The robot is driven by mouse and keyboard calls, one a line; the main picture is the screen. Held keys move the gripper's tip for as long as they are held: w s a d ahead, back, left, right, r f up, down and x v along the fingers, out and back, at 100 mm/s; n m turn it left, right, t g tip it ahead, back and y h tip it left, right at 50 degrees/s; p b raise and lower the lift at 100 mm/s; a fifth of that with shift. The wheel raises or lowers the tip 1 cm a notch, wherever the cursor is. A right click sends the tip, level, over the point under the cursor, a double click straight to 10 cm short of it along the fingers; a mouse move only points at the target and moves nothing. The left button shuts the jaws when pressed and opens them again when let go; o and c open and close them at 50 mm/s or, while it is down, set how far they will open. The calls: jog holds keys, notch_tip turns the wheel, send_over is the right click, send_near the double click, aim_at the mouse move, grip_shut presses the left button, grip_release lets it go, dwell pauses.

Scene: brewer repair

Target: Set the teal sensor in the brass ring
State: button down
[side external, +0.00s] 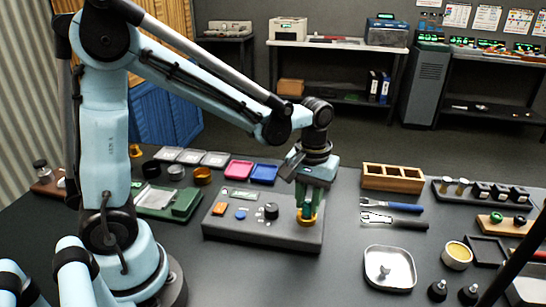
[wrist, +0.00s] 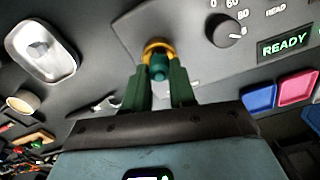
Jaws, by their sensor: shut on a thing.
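My gripper (side external: 309,202) points down over the right end of the grey brewer panel (side external: 262,236). In the wrist view its two green fingers (wrist: 160,85) are shut on the teal sensor (wrist: 159,66), a short dark-teal cylinder. The brass ring (side external: 307,219) is at the panel's right end, right under the fingertips. In the wrist view the ring (wrist: 155,45) shows just past the sensor's far end, lined up with it. The sensor's tip is at the ring; how deep it sits inside is hidden. In the side view the fingers mostly hide the sensor.
A black knob (side external: 271,211) and a blue button (side external: 241,214) stand on the panel left of the ring. The wrist view shows a green READY display (wrist: 285,45). A metal tray (side external: 389,268), pliers (side external: 392,220) and a wooden box (side external: 393,178) lie to the right.

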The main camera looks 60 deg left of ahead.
jog(key=shift+f, duration=0.15)
jog(key=c, duration=0.8)
grip_release()
jog(key=shift+c, duration=0.2)
jog(key=shift+o, duration=0.3)
jog(key=o, duration=0.3)
jog(key=shift+r, duration=4.15)
